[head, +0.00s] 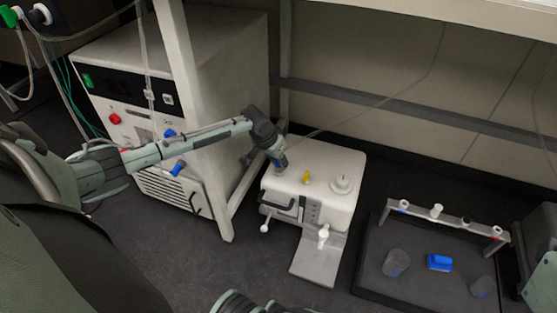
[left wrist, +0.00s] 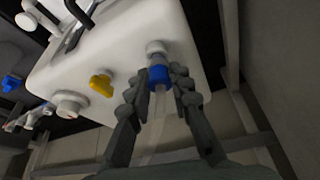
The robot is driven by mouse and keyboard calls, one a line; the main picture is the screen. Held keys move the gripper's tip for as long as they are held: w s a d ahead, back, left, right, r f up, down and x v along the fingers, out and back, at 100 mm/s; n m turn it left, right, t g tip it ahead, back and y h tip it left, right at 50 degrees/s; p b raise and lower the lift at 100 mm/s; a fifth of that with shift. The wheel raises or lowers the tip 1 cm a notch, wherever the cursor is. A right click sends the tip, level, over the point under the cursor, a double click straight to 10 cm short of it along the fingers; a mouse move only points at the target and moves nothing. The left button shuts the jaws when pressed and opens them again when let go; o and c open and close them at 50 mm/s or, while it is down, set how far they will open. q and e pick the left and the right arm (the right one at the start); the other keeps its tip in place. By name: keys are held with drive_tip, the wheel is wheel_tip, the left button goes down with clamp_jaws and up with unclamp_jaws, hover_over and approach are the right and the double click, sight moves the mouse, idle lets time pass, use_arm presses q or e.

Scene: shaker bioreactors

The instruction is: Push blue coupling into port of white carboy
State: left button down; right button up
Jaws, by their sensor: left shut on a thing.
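The white carboy (head: 328,165) stands on the dark floor in the middle of the head view. A yellow fitting and a round white cap are on its top. My left gripper (head: 277,160) is at the carboy's far left top corner. In the left wrist view its fingers (left wrist: 162,85) are shut around the blue coupling (left wrist: 158,74), which has a clear tube behind it. The coupling is lined up with the white port (left wrist: 155,48) and appears to meet it; how deep it sits I cannot tell. My right gripper is not clearly shown.
A white machine (head: 160,90) with a grey frame post (head: 185,60) stands left of the carboy. A dark tray (head: 375,270) at the right holds a rack (head: 450,219), clear cups and a blue block (head: 439,262). A thin tube runs to the coupling from the upper right.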

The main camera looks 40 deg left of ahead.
use_arm(q)
drive_tip(key=shift+f, duration=0.55)
drive_tip(key=c, duration=1.3)
unclamp_jaws()
drive_tip(key=v, duration=1.2)
